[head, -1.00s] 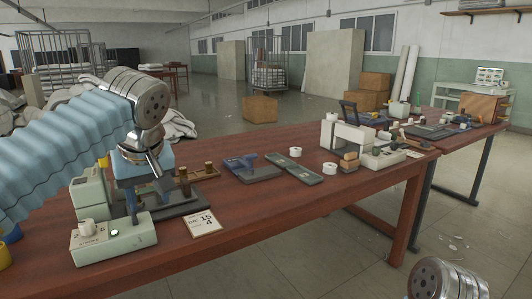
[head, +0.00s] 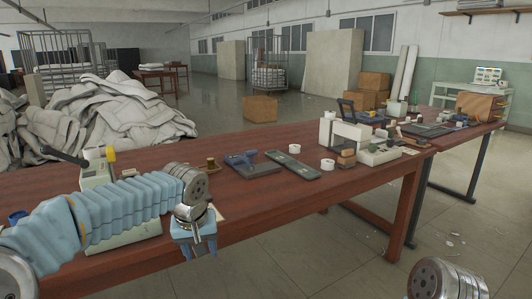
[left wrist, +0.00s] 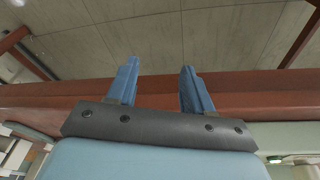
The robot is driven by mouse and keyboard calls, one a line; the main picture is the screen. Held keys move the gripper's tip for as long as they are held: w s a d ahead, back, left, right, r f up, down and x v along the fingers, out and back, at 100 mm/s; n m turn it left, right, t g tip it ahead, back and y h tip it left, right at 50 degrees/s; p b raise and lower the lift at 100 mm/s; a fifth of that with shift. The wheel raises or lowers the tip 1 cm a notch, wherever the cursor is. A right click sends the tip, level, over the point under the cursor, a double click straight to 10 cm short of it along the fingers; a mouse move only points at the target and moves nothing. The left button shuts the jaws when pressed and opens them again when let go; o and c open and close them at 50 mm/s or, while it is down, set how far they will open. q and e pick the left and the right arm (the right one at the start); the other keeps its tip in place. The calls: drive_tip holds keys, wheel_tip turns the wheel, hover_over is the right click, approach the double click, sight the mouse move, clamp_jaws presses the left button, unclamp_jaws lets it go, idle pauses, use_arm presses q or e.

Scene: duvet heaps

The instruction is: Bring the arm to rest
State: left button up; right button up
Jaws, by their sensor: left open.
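My left arm comes in from the left in a blue ribbed sleeve, low across the front of the brown table (head: 262,203). My left gripper (head: 198,250) hangs at the table's front edge. In the left wrist view my left gripper (left wrist: 158,80) shows two blue fingers apart, with nothing between them. The table edge (left wrist: 220,85) and the floor show beyond the fingers. A round metal part of my right arm shows at the bottom right of the head view, but the right gripper is out of view.
A pale machine (head: 98,168) stands behind my left arm, partly hidden by it. White duvet heaps (head: 115,110) lie behind.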

use_arm(q)
drive_tip(key=s+d+f+m+g+h, duration=0.1)
drive_tip(key=s+d+f+h, duration=0.15)
drive_tip(key=f, duration=1.15)
drive_tip(key=s+d+f+m+g+h, duration=0.1)
drive_tip(key=s+d+f, duration=0.25)
drive_tip(key=f, duration=0.95)
drive_tip(key=s+a+f+n, duration=0.1)
drive_tip(key=s+f, duration=1.3)
drive_tip(key=s, duration=0.4)
drive_tip(key=shift+f+h, duration=0.3)
drive_tip(key=shift+h, duration=0.05)
drive_tip(key=shift+a, duration=0.1)
